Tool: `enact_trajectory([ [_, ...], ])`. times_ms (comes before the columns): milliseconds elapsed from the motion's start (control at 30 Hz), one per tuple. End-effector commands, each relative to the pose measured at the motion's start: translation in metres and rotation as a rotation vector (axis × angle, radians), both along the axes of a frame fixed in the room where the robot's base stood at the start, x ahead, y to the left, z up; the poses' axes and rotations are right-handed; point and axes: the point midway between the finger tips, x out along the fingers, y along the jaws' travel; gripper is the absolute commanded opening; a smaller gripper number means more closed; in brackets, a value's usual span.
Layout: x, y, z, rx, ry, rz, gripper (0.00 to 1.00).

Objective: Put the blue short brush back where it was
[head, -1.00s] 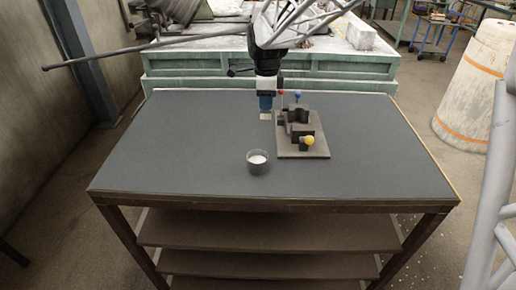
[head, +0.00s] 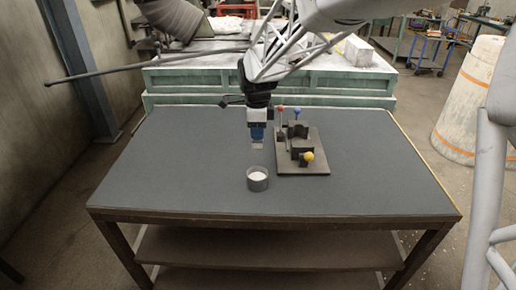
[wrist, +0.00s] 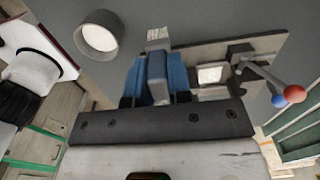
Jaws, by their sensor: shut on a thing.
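My gripper (head: 257,137) points down above the table, just behind the cup and left of the tool board. Its blue fingers show in the wrist view (wrist: 157,85), closed on a blue-grey piece, the blue short brush (wrist: 157,72). The brush's pale lower end (head: 257,147) sticks out below the fingers. The fingers hide much of its handle. The dark board (head: 303,168) carries black holder blocks and ball-ended handles in red (head: 280,108), blue (head: 297,111) and yellow (head: 307,157). In the wrist view, the board (wrist: 222,50) has a pale square piece on it.
The table's left side and front right are clear. A green-framed bench stands behind.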

Motion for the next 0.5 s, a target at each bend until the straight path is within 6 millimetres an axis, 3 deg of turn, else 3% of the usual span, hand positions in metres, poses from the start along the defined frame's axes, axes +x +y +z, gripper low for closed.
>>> enact_trajectory([
  [200,0.0,0.0,-0.029,-0.001,0.003,0.0,0.0],
  [500,0.0,0.0,-0.035,0.0,0.001,0.0,0.0],
])
